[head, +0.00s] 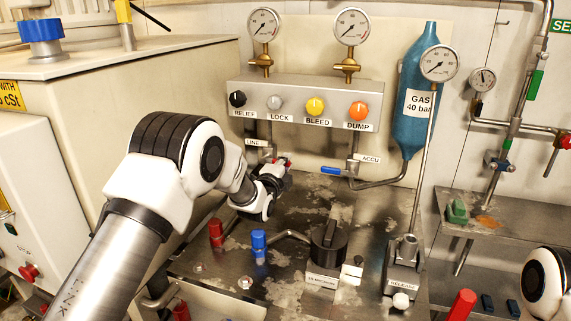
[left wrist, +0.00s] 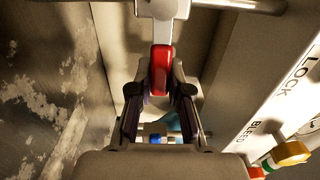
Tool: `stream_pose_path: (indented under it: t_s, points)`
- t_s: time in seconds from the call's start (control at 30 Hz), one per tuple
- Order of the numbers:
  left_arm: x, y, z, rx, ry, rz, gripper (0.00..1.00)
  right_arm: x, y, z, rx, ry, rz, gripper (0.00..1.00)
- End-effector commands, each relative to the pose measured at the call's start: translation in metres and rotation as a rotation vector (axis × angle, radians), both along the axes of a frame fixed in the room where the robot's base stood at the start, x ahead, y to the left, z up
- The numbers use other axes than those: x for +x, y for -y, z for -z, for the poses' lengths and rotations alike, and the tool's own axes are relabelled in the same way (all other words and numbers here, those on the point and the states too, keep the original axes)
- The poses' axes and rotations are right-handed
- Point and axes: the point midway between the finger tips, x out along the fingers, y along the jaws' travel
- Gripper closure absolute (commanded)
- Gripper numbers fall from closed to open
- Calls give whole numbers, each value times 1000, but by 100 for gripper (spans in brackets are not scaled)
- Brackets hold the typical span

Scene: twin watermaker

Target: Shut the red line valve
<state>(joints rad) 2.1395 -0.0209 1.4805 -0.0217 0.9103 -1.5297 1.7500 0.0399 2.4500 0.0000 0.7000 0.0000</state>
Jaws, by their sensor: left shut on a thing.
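The red line valve handle (left wrist: 160,72) sits between the two fingers of my left gripper (left wrist: 160,95) in the left wrist view. The gripper is shut on it. In the head view my left gripper (head: 276,177) is at the valve under the LINE label, and only a little red of the handle (head: 287,162) shows past the fingers. The valve body is mostly hidden behind the gripper there, so I cannot tell the handle's exact angle. Part of my right arm shows at the lower right, but its gripper is out of view.
The control block (head: 300,104) with RELIEF, LOCK, BLEED and DUMP knobs is just above the left gripper. The blue ACCU valve handle (head: 331,171) is to its right. Red (head: 216,232) and blue (head: 259,244) capped fittings and a black knob (head: 328,243) stand on the bench in front.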

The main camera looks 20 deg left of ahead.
Motion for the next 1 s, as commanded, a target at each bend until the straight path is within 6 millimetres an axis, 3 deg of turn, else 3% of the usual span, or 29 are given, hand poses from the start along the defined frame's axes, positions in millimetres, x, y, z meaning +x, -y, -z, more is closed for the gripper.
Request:
stream_pose_path:
  t_s: [0.03, 0.1, 0.47, 0.57, 0.9, 1.0]
  points:
    - [1, -1, -3, -1, 5, -3, 72, 0, 0, 0, 0, 0, 0, 60]
    - [1, -1, -2, -1, 5, -2, 56, 0, 0, 0, 0, 0, 0, 60]
    - [-5, -1, -1, -1, 2, -1, 56, 0, 0, 0, 0, 0, 0, 60]
    - [-19, -1, -1, -1, 1, -1, 56, 0, 0, 0, 0, 0, 0, 60]
    - [-102, -5, -1, -1, 1, -2, 56, 0, 0, 0, 0, 0, 0, 60]
    - [-114, -6, -1, -1, 2, -2, 56, 0, 0, 0, 0, 0, 0, 60]
